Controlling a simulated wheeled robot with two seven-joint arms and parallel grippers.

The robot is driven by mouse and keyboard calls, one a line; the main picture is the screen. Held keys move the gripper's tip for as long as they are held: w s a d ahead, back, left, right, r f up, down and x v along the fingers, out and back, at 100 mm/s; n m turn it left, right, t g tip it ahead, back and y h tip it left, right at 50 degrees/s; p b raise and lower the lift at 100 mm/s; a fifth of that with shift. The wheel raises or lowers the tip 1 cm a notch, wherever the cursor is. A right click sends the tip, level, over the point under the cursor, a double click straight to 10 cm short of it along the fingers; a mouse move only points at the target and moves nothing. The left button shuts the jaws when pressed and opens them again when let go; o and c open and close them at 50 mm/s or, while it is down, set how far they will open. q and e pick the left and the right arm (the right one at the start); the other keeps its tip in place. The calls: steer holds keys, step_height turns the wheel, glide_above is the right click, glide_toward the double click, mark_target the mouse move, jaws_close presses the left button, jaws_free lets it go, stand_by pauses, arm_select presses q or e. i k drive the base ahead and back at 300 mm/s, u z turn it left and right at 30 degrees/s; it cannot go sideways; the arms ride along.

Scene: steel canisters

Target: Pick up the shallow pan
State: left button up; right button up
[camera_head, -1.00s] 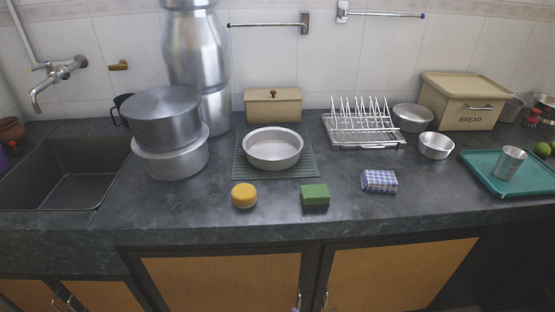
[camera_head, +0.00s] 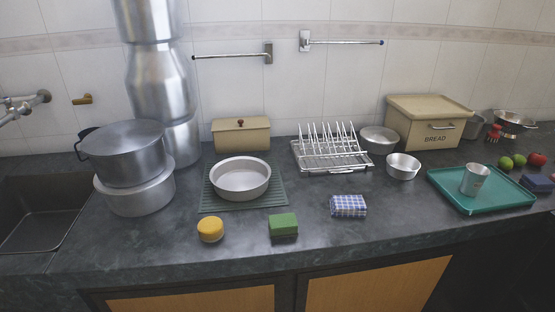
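The shallow pan (camera_head: 240,180) is a round, light-grey metal pan with low walls. It sits upright and empty on a dark green ribbed mat (camera_head: 276,197) on the counter, left of the middle of the view. Nothing covers it. Neither of my grippers shows in the view.
Large stacked pots (camera_head: 126,155) stand left of the pan, with tall steel canisters (camera_head: 160,85) behind them. A beige box (camera_head: 241,135) is behind the pan. A yellow round item (camera_head: 210,229) and a green sponge (camera_head: 283,226) lie in front. A dish rack (camera_head: 331,150) stands to the right.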

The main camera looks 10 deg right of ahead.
mark_target(240, 179)
steer(key=z, duration=0.1)
steer(key=i, duration=0.9)
steer(key=k, duration=0.5)
steer(key=u, duration=1.3)
steer(key=k, duration=0.9)
steer(key=z, duration=0.25)
steer(key=i, duration=1.05)
steer(key=z, duration=0.05)
